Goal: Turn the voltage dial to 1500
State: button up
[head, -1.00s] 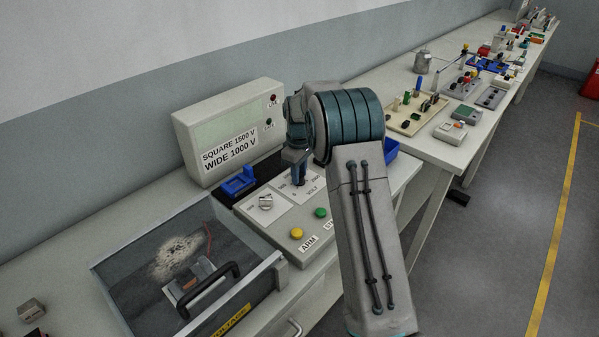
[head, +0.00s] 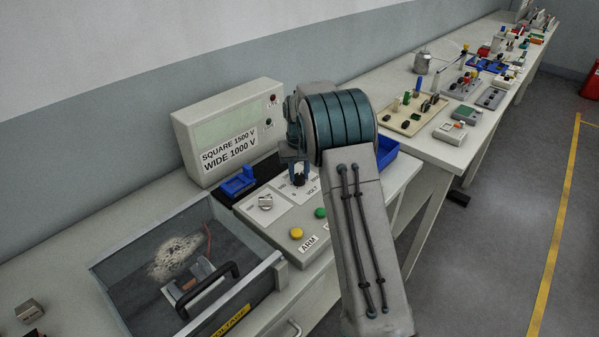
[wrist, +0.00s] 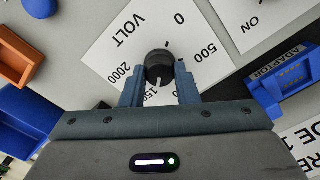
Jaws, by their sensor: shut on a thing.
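The voltage dial (wrist: 160,68) is a round black knob on a white plate (wrist: 112,48) marked VOLT, 0, 500 and 2000, with a partly hidden 1500 label. A light line on the knob's side points down in the wrist view, toward that 1500 label. My gripper (wrist: 159,80) is shut on the knob, one finger on each side. The label between 500 and 1500 is hidden by the gripper. In the head view, my gripper (head: 299,170) reaches down onto the dial (head: 298,180), partly hidden by my wrist.
The panel also carries a selector switch (head: 265,203), a yellow button (head: 296,233) and a green button (head: 320,213). Behind stands a box (head: 230,130) labelled SQUARE 1500 V, WIDE 1000 V. A blue adaptor (wrist: 283,82) is near my gripper.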

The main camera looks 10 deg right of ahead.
aim_at(299, 175)
jog(key=shift+w+r+m, duration=0.1)
jog(key=shift+m, duration=0.5)
jog(key=o, duration=1)
jog(key=shift+c, duration=0.2)
notch_tip(299, 175, up, 14)
jog(key=shift+b, duration=0.3)
